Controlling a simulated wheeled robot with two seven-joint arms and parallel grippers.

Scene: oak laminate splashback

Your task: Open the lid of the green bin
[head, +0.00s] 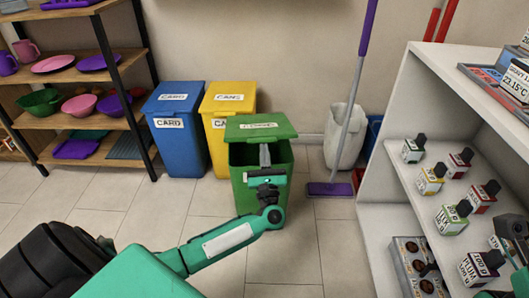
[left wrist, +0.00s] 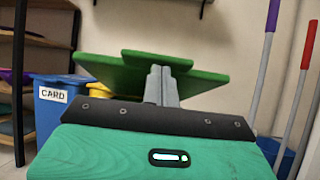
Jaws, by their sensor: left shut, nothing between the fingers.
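The green bin (head: 245,189) stands on the tiled floor in the middle of the head view, right of the yellow bin. Its lid (head: 272,131) is raised at the front, with a dark opening below. In the left wrist view the lid (left wrist: 110,73) spreads above and behind the fingers. My left gripper (head: 265,150) is at the front of the bin, under the lid's front edge. Its fingers (left wrist: 161,80) are shut together with nothing between them, tips up close to the lid; contact is unclear. At the head view's lower right edge, a dark, greenish part may be my right gripper (head: 517,280).
A blue bin (head: 178,143) and a yellow bin (head: 221,140) stand left of the green bin. A purple mop (head: 352,110) and a whitish bucket (head: 343,147) are to its right. A white shelf unit (head: 385,150) with small cartons stands at right. Floor in front is clear.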

